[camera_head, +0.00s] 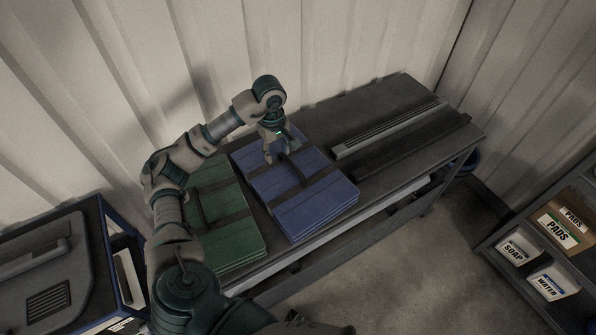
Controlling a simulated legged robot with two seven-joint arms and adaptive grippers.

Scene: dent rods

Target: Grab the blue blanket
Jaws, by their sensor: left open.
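The blue blanket (318,208) lies folded in a flat stack on the dark table, bound by dark crossed straps with a raised strap handle near its middle. My left gripper (275,157) is open over the blanket's back-left part, with its fingers pointing down close to the straps. I cannot tell whether the fingertips touch the blanket. The gripper and wrist hide a small part of the blanket's back edge. My right gripper is not in view.
A green strapped blanket (228,225) lies just left of the blue one, partly behind my left arm. Long metal rails (395,130) lie to the right on the table (372,97). A shelf with labelled boxes (557,230) stands at the right. A corrugated wall (330,40) is close behind.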

